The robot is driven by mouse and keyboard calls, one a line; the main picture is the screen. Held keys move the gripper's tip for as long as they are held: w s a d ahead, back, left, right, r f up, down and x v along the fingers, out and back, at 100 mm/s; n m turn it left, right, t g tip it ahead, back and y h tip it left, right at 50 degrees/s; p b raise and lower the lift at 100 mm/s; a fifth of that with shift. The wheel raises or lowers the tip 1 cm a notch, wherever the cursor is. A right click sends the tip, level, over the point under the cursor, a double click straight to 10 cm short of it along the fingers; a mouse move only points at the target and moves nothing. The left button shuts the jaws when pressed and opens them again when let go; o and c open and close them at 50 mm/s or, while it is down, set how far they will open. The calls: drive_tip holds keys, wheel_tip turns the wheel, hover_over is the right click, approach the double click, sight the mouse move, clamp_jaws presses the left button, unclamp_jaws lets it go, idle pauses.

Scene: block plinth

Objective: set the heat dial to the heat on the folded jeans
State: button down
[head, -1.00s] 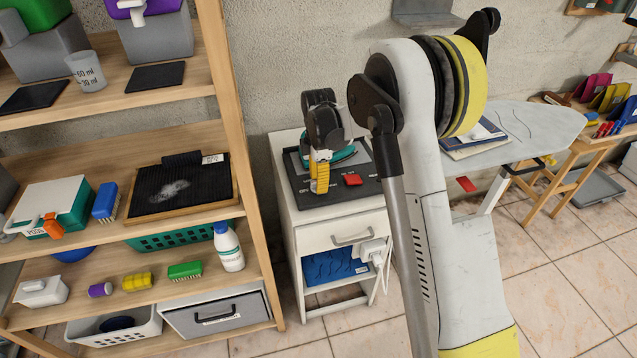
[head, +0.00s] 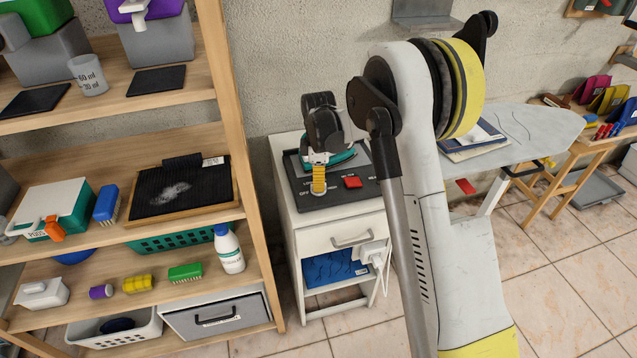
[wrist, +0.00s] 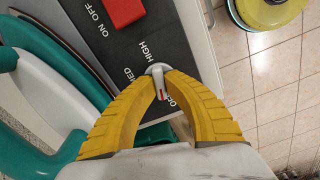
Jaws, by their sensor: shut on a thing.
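The heat dial (wrist: 157,70) is a small pale grey knob with a red mark on its bar, on the dark panel (wrist: 175,40) atop the white cabinet. My gripper (wrist: 160,80) has its yellow fingers closed on the knob's bar; in the head view my gripper (head: 319,190) is down at the panel's front. The red mark points toward my palm in the wrist view. HIGH and MED are readable beside the dial; another label is partly hidden by a finger. A folded dark blue item with a pale tag (head: 485,132), perhaps the jeans, lies on the ironing board; its tag is unreadable.
A red switch (wrist: 124,11) marked ON OFF sits beside the dial. A teal iron (wrist: 35,75) stands close by on the panel. Wooden shelves (head: 242,170) stand left of the white cabinet (head: 340,222); the ironing board (head: 535,118) is at right.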

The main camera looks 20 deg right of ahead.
drive_tip(key=m, duration=0.4)
drive_tip(key=shift+m+p, duration=0.3)
drive_tip(key=m, duration=0.3)
drive_tip(key=shift+m, duration=0.3)
drive_tip(key=m, duration=0.4)
drive_tip(key=shift+m+p, duration=0.3)
drive_tip(key=shift+p, duration=0.05)
drive_tip(key=m, duration=0.3)
drive_tip(key=shift+m, duration=0.3)
drive_tip(key=m, duration=1.2)
drive_tip(key=shift+m+p, duration=0.3)
drive_tip(key=shift+m, duration=1.9)
